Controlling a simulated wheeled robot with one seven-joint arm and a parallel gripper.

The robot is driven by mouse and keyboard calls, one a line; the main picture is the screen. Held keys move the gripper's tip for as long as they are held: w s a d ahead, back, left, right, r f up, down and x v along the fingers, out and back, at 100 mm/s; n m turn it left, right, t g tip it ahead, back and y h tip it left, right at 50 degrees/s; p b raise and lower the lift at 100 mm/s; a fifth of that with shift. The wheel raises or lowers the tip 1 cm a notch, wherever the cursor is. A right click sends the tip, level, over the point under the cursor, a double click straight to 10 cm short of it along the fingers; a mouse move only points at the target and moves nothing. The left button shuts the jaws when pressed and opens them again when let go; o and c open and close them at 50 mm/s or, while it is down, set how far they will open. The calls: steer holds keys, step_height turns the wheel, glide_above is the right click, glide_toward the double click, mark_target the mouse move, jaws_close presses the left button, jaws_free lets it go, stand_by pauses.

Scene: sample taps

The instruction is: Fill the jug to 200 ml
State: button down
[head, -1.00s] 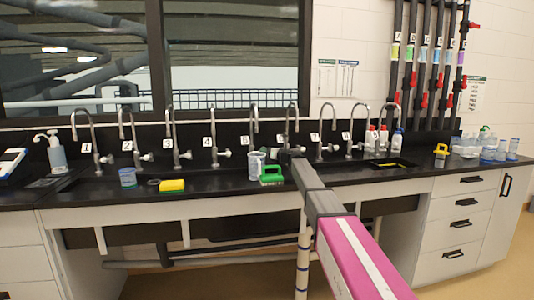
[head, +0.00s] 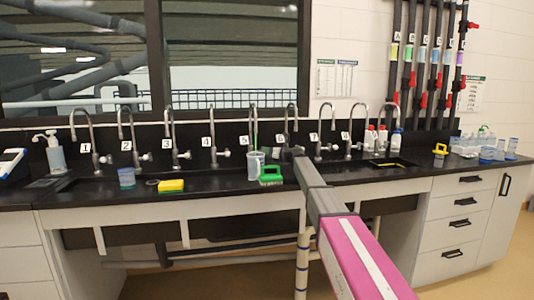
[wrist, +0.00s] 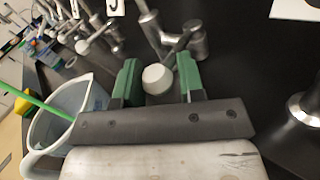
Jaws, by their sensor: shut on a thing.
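A clear jug (head: 256,168) stands on the counter below the tap labelled 5 (head: 251,110). A thin green stream (head: 254,136) falls from that tap into it. The jug (wrist: 88,98) shows at the left in the wrist view, handle toward me, with the green stream (wrist: 40,105) slanting into it. The liquid level and marks are not readable. My gripper (wrist: 160,80) has its green fingers either side of a white tap knob (wrist: 157,78) and is shut on it. In the head view my gripper (head: 298,152) is right of the jug, partly hidden by my arm.
A green-handled brush (head: 271,177) lies right of the jug. A yellow sponge (head: 171,185) and a blue-tinted beaker (head: 127,178) stand further left. Several other taps line the back. Bottles (head: 382,139) stand at the right. The counter's front left is mostly clear.

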steer(key=shift+w+d+n+g+y, duration=0.15)
steer(key=shift+n+g+y, duration=0.55)
steer(key=shift+g, duration=0.4)
steer(key=c, duration=0.8)
jaws_free()
steer(key=shift+r, duration=0.1)
steer(key=shift+s+d, duration=0.2)
steer(key=shift+d, duration=0.15)
steer(key=v, duration=1)
steer(key=shift+s, duration=0.1)
